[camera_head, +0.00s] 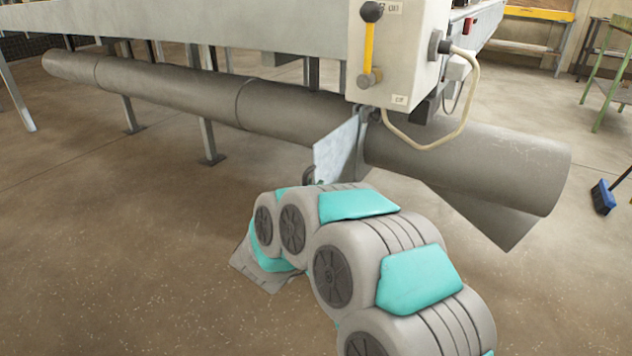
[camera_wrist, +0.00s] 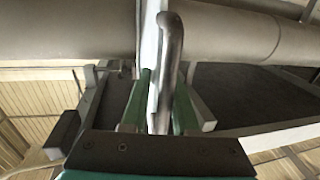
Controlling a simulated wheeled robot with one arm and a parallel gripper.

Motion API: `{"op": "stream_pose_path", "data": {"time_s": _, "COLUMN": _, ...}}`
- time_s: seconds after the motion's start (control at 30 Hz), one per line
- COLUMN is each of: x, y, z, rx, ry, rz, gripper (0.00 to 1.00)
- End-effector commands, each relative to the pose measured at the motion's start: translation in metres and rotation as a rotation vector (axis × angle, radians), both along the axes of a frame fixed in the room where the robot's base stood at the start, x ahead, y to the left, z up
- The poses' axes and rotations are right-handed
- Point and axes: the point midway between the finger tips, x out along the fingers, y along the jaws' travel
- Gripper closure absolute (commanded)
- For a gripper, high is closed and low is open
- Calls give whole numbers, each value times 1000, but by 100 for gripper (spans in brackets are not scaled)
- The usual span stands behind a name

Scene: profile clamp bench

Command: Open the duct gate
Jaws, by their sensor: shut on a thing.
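The duct gate (camera_head: 338,150) is a flat pale metal plate sticking out from the side of the grey round duct (camera_head: 180,87), just below the control box. In the wrist view the gate (camera_wrist: 150,45) shows edge-on, with its grey bar handle (camera_wrist: 173,45) beside it. My gripper (camera_wrist: 160,103) is shut on the handle, which runs down between the two green-lined fingers. In the head view a small dark piece of the handle (camera_head: 308,175) shows at the plate's lower left edge. My arm hides the fingers there.
A pale control box (camera_head: 395,60) with a yellow-and-black lever (camera_head: 369,45) hangs above the gate, and a cable (camera_head: 440,145) loops below it. Bench legs (camera_head: 207,130) stand behind the duct. The floor (camera_head: 120,250) at front left is clear. A blue broom (camera_head: 603,197) is at right.

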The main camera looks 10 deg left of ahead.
Motion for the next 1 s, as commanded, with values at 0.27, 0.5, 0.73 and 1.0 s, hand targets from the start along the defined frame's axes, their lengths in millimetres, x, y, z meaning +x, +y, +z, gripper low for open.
{"op": "stream_pose_path", "data": {"time_s": 0.27, "x": -2, "y": 10, "z": 1, "rx": -2, "ry": -3, "rz": 24, "gripper": 68}}
{"op": "stream_pose_path", "data": {"time_s": 0.5, "x": -1, "y": 7, "z": 1, "rx": -2, "ry": -3, "rz": 17, "gripper": 54}}
{"op": "stream_pose_path", "data": {"time_s": 0.73, "x": 0, "y": 5, "z": 1, "rx": -1, "ry": -3, "rz": 13, "gripper": 54}}
{"op": "stream_pose_path", "data": {"time_s": 1.0, "x": 0, "y": 4, "z": 1, "rx": -1, "ry": -2, "rz": 9, "gripper": 54}}
